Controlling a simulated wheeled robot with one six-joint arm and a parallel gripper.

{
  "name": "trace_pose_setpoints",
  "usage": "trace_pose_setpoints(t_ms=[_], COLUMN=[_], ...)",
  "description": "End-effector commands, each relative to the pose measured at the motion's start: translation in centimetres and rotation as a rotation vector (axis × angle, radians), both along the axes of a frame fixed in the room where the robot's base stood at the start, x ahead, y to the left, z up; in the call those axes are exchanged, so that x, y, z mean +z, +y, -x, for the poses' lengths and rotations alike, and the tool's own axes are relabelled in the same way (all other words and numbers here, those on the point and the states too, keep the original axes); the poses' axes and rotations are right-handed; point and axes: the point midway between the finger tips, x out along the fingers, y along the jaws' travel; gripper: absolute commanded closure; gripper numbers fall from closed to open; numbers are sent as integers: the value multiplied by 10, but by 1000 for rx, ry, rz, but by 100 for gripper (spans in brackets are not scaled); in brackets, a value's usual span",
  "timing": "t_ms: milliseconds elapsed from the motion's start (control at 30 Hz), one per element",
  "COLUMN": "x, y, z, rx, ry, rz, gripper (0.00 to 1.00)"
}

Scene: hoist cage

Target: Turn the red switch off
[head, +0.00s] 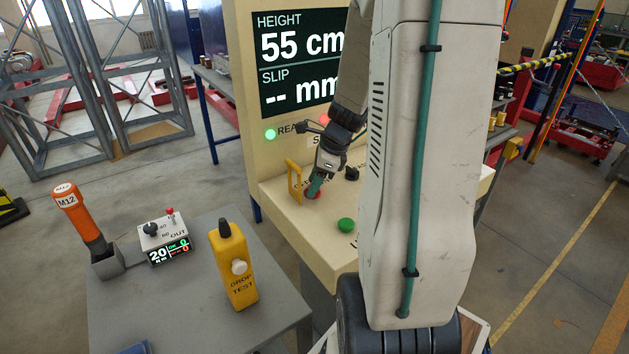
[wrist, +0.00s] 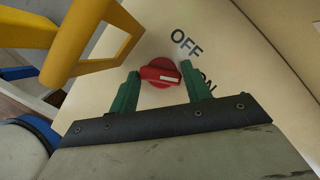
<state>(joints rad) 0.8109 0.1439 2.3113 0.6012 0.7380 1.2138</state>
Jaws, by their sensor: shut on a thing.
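The red switch (wrist: 152,76) is a round rotary knob on the cream panel, with a white mark on its right side that points towards the word ON. The word OFF is printed above and to its right, and ON is partly hidden by a finger. My gripper (wrist: 160,76) has its green fingers on both sides of the knob and is shut on it. In the head view my gripper (head: 315,184) reaches down to the panel and mostly covers the red switch (head: 314,195).
A yellow guard handle (head: 293,182) stands just left of the switch; it also looms in the wrist view (wrist: 85,68). A green button (head: 346,225) sits nearer on the panel. A grey table (head: 190,315) holds a yellow DROP TEST pendant (head: 233,267) and an orange-handled M12 tool (head: 80,215).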

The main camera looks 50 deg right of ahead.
Motion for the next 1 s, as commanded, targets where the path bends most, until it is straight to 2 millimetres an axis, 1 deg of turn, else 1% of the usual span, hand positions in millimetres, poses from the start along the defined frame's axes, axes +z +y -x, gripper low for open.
trace_pose_setpoints(t_ms=[67,100,133,467,567,833,1000], x=[0,0,0,3,13,56,70], y=[0,0,0,-1,-4,-15,-18], z=[0,0,0,1,3,17,23], rx=[0,0,0,-1,-2,-2,0], ry=[-1,-1,-1,-1,-4,-4,-1], rz=[-1,-1,-1,1,1,3,1], gripper=[75,41,33,32,32,32,32])
